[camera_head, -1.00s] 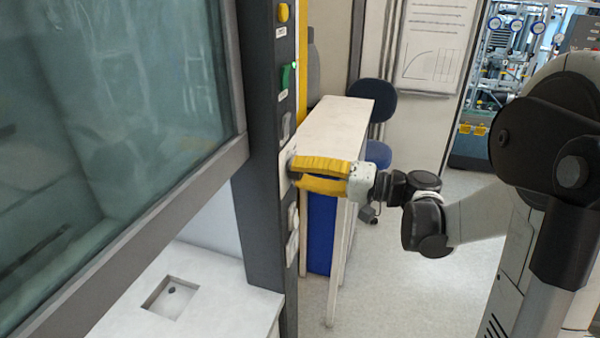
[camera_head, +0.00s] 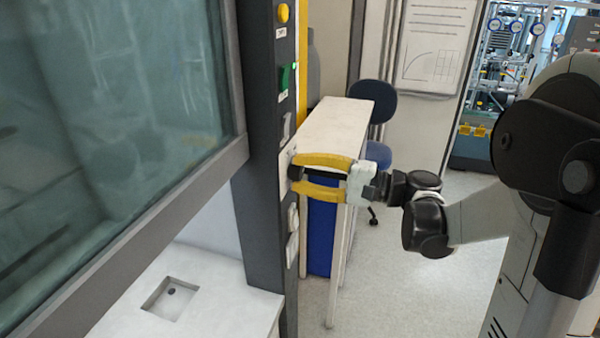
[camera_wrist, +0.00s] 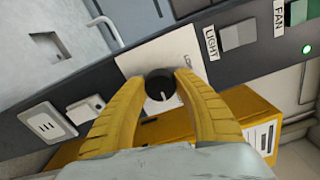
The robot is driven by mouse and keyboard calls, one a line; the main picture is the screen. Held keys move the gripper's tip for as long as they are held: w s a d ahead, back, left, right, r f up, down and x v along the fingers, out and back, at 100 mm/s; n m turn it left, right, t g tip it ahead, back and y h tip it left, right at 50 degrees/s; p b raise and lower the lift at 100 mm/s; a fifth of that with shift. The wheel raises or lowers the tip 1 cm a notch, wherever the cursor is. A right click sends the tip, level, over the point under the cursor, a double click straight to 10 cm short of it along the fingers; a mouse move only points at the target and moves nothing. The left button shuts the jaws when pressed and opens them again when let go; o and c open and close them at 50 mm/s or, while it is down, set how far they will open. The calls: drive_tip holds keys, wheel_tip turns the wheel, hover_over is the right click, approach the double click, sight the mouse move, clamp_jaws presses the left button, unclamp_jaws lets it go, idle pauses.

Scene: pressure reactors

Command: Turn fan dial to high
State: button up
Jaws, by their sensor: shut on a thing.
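The round black dial (camera_wrist: 159,84) sits on a white plate (camera_wrist: 176,54) in the wrist view. A small pale mark shows on its lower part in that picture. Part of a printed word shows on the plate near the right fingertip; the rest is hidden by my fingers. My gripper (camera_wrist: 160,86) has its two yellow fingers on either side of the dial, shut on it. In the head view, my gripper (camera_head: 293,174) reaches leftward to the plate on the dark post (camera_head: 267,150), with one finger above the other. The dial itself is hard to make out there.
In the wrist view, a grey switch (camera_wrist: 238,34) labelled LIGHT and a green switch (camera_wrist: 301,12) near a FAN label lie right of the dial. White sockets (camera_wrist: 47,126) lie left. A glass sash (camera_head: 110,130) stands left of the post, a white table (camera_head: 335,125) behind.

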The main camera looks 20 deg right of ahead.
idle(0.3)
drive_tip(key=o, duration=1.2)
drive_tip(key=shift+d, duration=0.1)
drive_tip(key=v, duration=1.2)
